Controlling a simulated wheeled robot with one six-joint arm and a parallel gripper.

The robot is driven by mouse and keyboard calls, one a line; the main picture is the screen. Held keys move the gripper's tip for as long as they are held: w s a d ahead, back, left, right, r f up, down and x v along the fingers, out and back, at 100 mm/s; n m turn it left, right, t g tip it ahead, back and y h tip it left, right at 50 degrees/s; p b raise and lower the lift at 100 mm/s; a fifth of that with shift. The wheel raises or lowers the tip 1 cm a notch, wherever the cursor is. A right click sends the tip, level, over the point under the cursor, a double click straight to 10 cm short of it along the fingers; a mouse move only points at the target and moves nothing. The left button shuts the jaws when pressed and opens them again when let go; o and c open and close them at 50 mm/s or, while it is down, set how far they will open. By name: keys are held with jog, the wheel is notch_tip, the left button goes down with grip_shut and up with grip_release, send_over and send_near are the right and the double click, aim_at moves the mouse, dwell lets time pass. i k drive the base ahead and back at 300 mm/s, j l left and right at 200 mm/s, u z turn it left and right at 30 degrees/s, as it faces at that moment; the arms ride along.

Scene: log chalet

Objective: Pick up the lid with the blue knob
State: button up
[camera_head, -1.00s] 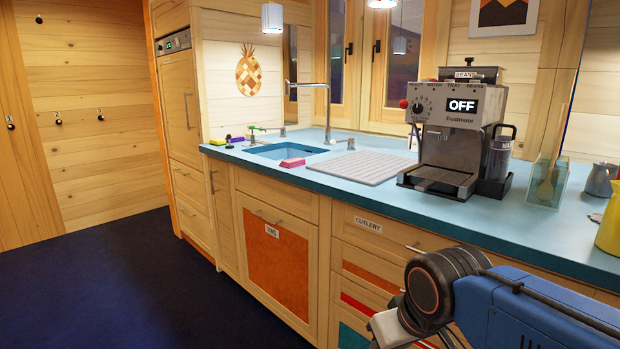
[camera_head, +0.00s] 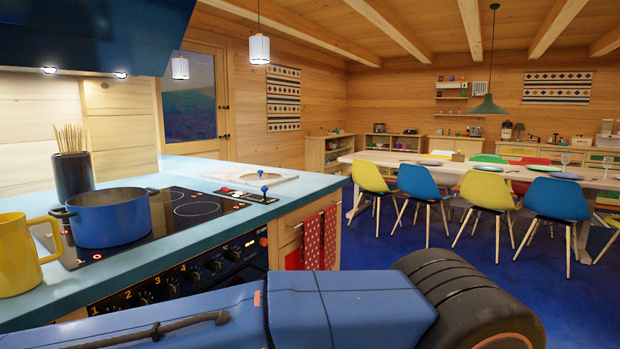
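Two small blue knob shapes (camera_head: 264,188) show at the far right end of the blue counter, one just above the other, by a dark strip and a pale flat piece (camera_head: 240,174). I cannot tell from here whether either belongs to a lid. A blue pot (camera_head: 108,218) stands on the black hob with its top edge showing; no knob is seen on it. My blue arm crosses the bottom of the view, but my gripper is out of view.
A yellow mug (camera_head: 16,255) and a dark holder of sticks (camera_head: 72,176) stand by the hob (camera_head: 185,212).

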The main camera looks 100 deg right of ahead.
aim_at(261, 176)
jog(key=z, duration=2.85)
jog(key=i+l+u, duration=0.15)
jog(key=l, duration=0.3)
jog(key=i+l+u, duration=0.1)
jog(key=l, duration=0.35)
jog(key=i+l+u, duration=0.15)
jog(key=l, duration=0.3)
jog(key=i+l+u, duration=0.15)
jog(key=l, duration=0.35)
jog(key=i+l+u, duration=0.1)
jog(key=l, duration=0.35)
jog(key=i+l+u, duration=0.15)
jog(key=l, duration=0.4)
